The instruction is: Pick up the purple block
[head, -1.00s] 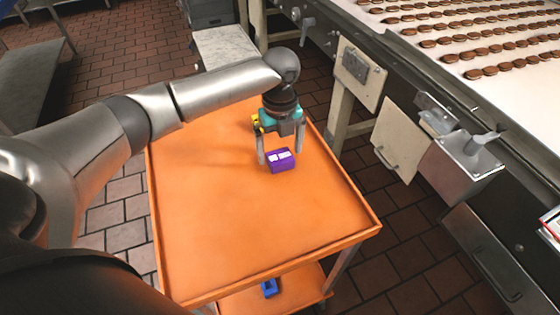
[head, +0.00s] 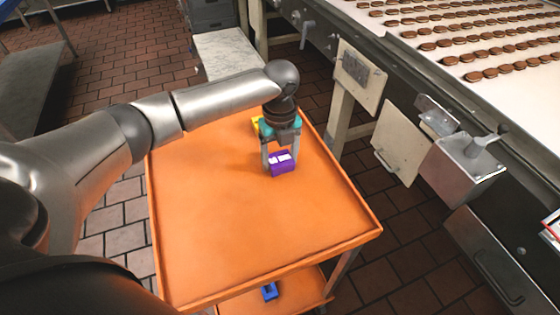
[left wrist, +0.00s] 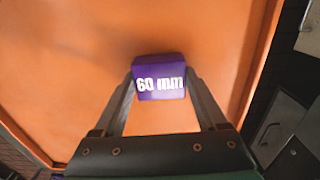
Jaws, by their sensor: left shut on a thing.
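The purple block (head: 281,164) is on the upper part of the orange cart top (head: 215,225) in the head view. In the left wrist view the purple block (left wrist: 158,66) shows white "60 mm" lettering. My left gripper (head: 281,158) points down over the block and is shut on it, with one finger at each side. The left gripper (left wrist: 159,78) also shows in the left wrist view, its fingertips against the block's sides. I cannot tell whether the block is clear of the cart top. My right gripper is not in view.
A yellow object (head: 256,123) sits behind my left gripper on the cart top. A blue block (head: 270,291) lies on the cart's lower shelf (head: 240,304). A conveyor (head: 450,40) with rows of brown cookies stands at the right. The front of the cart top is clear.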

